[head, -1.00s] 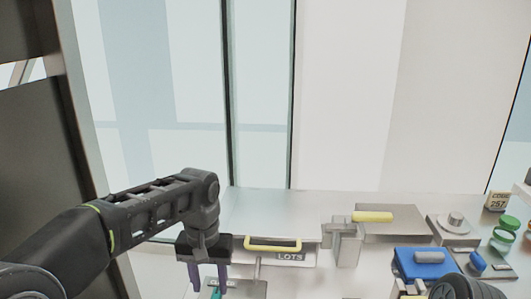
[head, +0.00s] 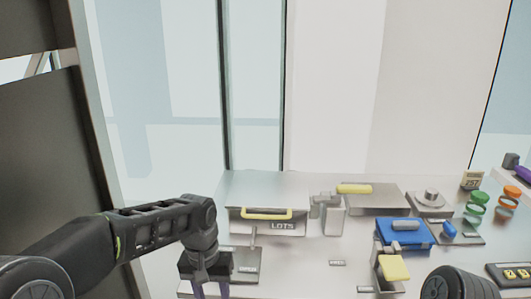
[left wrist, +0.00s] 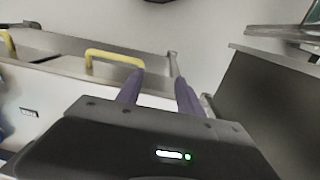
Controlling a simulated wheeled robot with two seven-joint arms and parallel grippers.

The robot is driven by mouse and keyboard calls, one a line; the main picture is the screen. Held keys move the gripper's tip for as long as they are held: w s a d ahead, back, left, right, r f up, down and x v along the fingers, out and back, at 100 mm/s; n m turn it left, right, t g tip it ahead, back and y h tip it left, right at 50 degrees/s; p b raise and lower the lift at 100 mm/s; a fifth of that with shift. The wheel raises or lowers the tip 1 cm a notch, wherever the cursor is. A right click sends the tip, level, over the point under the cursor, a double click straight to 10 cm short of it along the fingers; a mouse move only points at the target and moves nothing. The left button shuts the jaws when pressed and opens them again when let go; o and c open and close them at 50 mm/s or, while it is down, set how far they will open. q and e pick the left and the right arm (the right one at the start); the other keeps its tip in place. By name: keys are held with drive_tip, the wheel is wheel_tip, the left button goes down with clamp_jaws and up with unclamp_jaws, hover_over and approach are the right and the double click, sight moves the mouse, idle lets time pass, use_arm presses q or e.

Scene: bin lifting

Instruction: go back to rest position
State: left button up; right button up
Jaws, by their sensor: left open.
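My left gripper (head: 211,290) hangs pointing down over the left part of the bench in the head view, its purple fingertips cut off by the bottom edge. In the left wrist view its two purple fingers (left wrist: 160,92) are apart with nothing between them. My right arm shows only as a dark rounded link at the bottom right of the head view; its gripper is out of the picture.
A grey bin with a yellow handle (head: 266,214) and a LOTS label stands beyond my left gripper. To its right are a metal box with a yellow handle (head: 354,188), a blue block (head: 405,234) and green and orange rings. A dark panel (head: 55,180) stands at left.

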use_arm(q)
drive_tip(key=s+d+f+h, duration=0.15)
drive_tip(key=s+f, duration=0.35)
drive_tip(key=f, duration=0.7)
drive_tip(key=s+d+f+h, duration=0.15)
drive_tip(key=s+f, duration=0.35)
drive_tip(key=f, duration=0.7)
drive_tip(key=s+d+f+n, duration=0.1)
drive_tip(key=s+f, duration=0.3)
drive_tip(key=s, duration=0.3)
drive_tip(key=s+d+f+n, duration=0.1)
drive_tip(key=s+f, duration=0.3)
drive_tip(key=s, duration=0.3)
drive_tip(key=shift+n+t+h, duration=0.3)
drive_tip(key=shift+s, duration=0.1)
